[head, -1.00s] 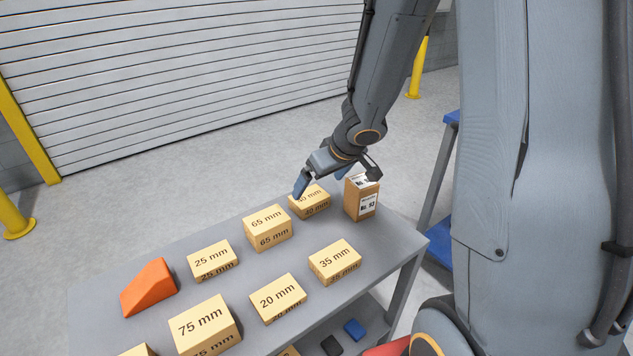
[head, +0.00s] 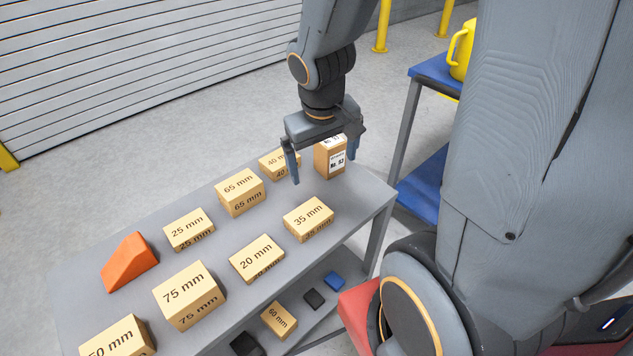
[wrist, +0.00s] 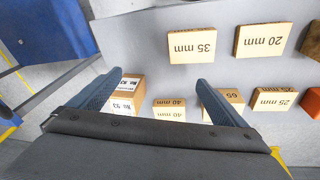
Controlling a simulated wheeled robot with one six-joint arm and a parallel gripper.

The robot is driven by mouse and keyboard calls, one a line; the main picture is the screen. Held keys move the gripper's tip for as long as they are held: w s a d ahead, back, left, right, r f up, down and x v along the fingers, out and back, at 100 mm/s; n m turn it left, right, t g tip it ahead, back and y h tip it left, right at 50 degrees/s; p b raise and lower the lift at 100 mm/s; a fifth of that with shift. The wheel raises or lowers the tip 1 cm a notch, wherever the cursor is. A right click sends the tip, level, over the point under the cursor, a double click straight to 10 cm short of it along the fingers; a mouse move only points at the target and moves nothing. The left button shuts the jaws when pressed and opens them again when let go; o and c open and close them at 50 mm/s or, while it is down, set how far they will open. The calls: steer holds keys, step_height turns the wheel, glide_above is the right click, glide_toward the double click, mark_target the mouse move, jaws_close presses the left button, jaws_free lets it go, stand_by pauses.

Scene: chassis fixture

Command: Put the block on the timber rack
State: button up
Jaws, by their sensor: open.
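My gripper (head: 322,168) is open and empty, its fingers pointing down above the far right end of the grey rack (head: 75,262). Several tan wooden blocks with printed sizes lie on its top. In the wrist view, the 40 mm block (wrist: 168,108) and the box (wrist: 128,86) show between the fingers (wrist: 155,92). The 35 mm block (head: 309,219), 65 mm block (head: 240,193) and 20 mm block (head: 257,259) stand nearby. Which block is meant is not shown.
An orange wedge (head: 130,262) lies at the left of the top. A lower shelf holds a 60 mm block (head: 279,320) and small dark and blue pieces. A blue-shelved stand (head: 436,72) with a yellow jug (head: 461,50) is at the right.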

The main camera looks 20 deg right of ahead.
steer(key=s+a+g+y, duration=0.1)
steer(key=s+a, duration=0.3)
steer(key=s, duration=0.2)
steer(key=shift+a+r+g, duration=0.15)
steer(key=shift+g, duration=0.25)
stand_by(0.8)
